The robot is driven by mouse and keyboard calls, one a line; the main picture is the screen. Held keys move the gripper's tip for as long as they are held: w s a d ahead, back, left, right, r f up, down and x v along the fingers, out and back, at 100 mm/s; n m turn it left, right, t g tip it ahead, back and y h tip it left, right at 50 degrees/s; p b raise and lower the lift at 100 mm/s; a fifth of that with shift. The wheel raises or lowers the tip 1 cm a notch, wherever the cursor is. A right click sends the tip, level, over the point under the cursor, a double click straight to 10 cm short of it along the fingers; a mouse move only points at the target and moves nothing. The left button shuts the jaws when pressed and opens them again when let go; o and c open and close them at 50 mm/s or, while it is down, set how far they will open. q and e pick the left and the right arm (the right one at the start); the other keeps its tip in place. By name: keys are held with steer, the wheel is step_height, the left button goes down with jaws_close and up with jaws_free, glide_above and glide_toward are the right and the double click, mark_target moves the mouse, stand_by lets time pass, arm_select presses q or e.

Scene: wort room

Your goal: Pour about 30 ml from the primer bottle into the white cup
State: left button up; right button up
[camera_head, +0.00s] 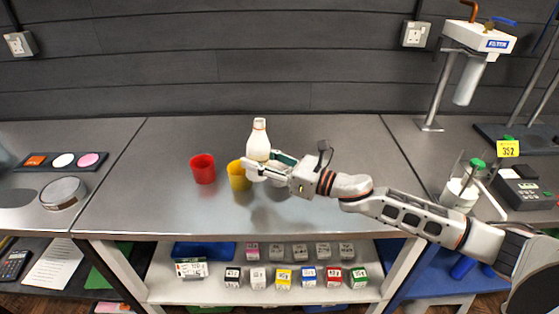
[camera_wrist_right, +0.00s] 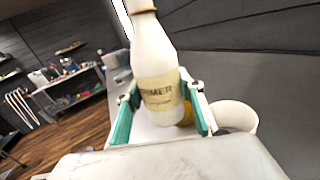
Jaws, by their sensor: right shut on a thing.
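The primer bottle (camera_head: 259,138) is white with a cream label and stands about upright in the head view. My right gripper (camera_head: 270,167) is shut around its lower body. In the right wrist view the bottle (camera_wrist_right: 156,65) sits between the teal finger pads of the gripper (camera_wrist_right: 160,115), with the label partly readable. I cannot tell whether its base touches the table. My left gripper is not in view.
A yellow cup (camera_head: 238,176) stands just left of the bottle, and a red cup (camera_head: 203,168) stands farther left. The grey table (camera_head: 330,140) is clear behind the arm and at its front right. Small boxes stand on the shelf (camera_head: 215,292) below.

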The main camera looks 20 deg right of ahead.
steer(key=shift+w+d+f+n, duration=0.1)
steer(key=shift+w+d+n, duration=0.1)
steer(key=shift+n, duration=0.5)
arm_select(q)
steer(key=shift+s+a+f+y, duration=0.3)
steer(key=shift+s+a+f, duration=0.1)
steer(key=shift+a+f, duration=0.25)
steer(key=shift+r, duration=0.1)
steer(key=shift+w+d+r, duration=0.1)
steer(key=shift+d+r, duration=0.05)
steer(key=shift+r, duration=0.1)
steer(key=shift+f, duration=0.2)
